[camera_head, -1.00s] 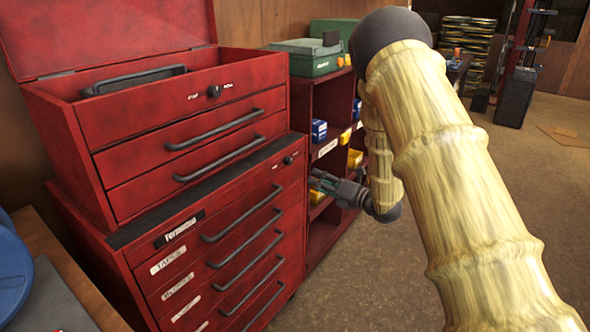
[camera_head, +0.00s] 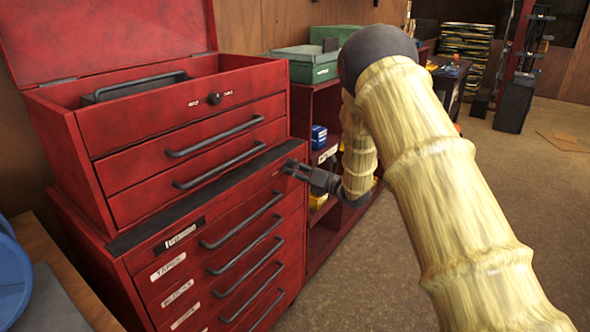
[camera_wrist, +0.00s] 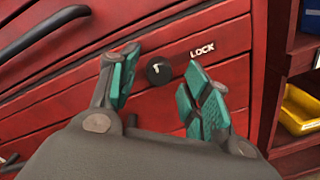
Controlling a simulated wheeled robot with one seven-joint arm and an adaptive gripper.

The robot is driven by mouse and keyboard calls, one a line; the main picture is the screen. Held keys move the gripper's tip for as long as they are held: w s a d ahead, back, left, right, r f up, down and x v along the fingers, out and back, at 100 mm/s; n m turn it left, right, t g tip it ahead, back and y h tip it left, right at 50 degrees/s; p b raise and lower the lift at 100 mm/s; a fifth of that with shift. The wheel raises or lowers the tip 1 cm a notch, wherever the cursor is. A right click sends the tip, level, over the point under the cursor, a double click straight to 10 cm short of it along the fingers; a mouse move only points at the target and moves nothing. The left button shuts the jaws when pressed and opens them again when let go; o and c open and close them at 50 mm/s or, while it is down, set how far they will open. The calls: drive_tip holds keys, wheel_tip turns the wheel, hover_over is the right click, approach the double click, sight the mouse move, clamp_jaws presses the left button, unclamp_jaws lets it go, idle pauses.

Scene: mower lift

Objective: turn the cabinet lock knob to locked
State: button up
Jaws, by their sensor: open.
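The red tool cabinet (camera_head: 150,265) stands at the left in the head view, with an open-lidded red top chest (camera_head: 190,115) on it. In the wrist view the dark round lock knob (camera_wrist: 159,70) sits on the red cabinet front, with a white LOCK label (camera_wrist: 202,49) to its upper right. My gripper (camera_head: 288,168) is at the cabinet's upper right corner in the head view and hides the lower knob there. In the wrist view my gripper (camera_wrist: 158,85) is open, its teal-padded fingers on either side of the knob. I cannot tell whether they touch it.
Another dark knob (camera_head: 214,98) is on the top chest. Several dark drawer handles (camera_head: 245,218) stick out from the cabinet front. A red shelf unit with yellow bins (camera_wrist: 298,108) stands close on the right. The floor (camera_head: 350,275) in front is clear.

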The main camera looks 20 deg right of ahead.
drive_tip(key=shift+w+a, duration=0.2)
drive_tip(key=shift+w, duration=0.1)
drive_tip(key=c, duration=1)
drive_tip(key=shift+c, duration=0.2)
drive_tip(key=shift+m, duration=0.4)
drive_tip(key=shift+w+d+r+m+g+p, duration=0.15)
drive_tip(key=shift+m+p, duration=0.4)
drive_tip(key=shift+m, duration=2.15)
drive_tip(key=shift+s+a+f+m+g+p, duration=0.15)
drive_tip(key=shift+m+p, duration=0.35)
drive_tip(key=shift+m, duration=2.2)
drive_tip(key=shift+w+d+r+m+g+p, duration=0.15)
drive_tip(key=shift+m+p, duration=0.4)
drive_tip(key=shift+m, duration=2.15)
